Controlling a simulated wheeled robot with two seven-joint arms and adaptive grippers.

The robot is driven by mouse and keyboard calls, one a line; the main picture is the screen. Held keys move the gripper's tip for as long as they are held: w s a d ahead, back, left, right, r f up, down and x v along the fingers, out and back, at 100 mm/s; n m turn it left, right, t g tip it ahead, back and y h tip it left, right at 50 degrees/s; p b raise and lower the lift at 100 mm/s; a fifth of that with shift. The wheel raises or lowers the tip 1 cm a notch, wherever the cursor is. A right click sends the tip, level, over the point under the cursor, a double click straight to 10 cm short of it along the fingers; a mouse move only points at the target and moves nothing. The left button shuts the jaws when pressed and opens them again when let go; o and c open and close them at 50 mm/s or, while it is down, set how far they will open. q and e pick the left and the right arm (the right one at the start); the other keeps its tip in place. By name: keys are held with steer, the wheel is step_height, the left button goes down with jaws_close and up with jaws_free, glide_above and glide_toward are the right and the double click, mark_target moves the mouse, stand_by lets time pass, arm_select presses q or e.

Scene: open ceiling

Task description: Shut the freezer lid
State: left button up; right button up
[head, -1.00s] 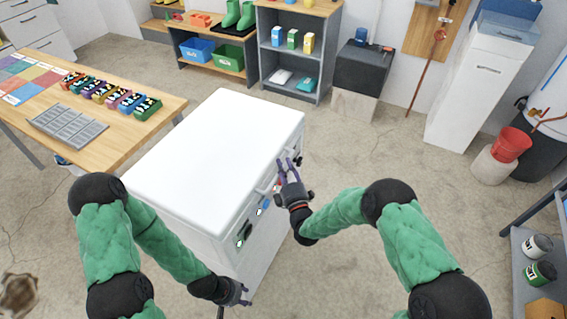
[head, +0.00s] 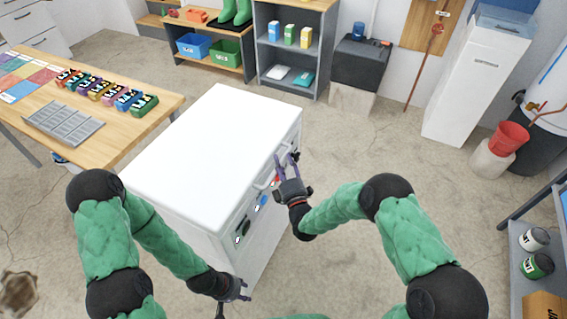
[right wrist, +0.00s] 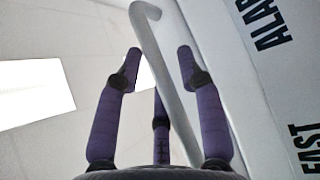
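The white chest freezer (head: 262,240) stands in front of me. Its lid (head: 215,150) lies flat over the body, and I see no clear gap under its edge. A pale bar handle (head: 264,183) is at the front edge, beside my right gripper (head: 288,161). In the right wrist view the handle (right wrist: 165,80) runs between the spread purple fingers of my right gripper (right wrist: 158,65), which are not closed on it. My left gripper (head: 235,298) hangs low by the freezer's near lower corner, fingers apart and empty.
A wooden table (head: 150,105) with small coloured boxes and a grey tray (head: 62,124) stands to the left of the freezer. Shelves (head: 290,60) line the back wall. A grey shelf (head: 515,265) with cans is at the right. The floor right of the freezer is clear.

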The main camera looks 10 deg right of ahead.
steer(key=v, duration=1.2)
steer(key=shift+f, duration=0.1)
steer(key=s+f+m+g+p, duration=0.3)
steer(key=f+m+g+p, duration=0.1)
steer(key=f+m+g, duration=0.7)
steer(key=s+f+m+g+p, duration=0.1)
steer(key=s+m+g, duration=0.3)
steer(key=s, duration=0.5)
steer(key=s+f+m+g+p, duration=0.2)
steer(key=s+f+m+g, duration=0.1)
steer(key=s, duration=0.6)
steer(key=shift+a+m+g, duration=0.45)
steer(key=shift+m+g, duration=0.25)
steer(key=shift+m, duration=0.4)
steer(key=shift+w+f, duration=0.15)
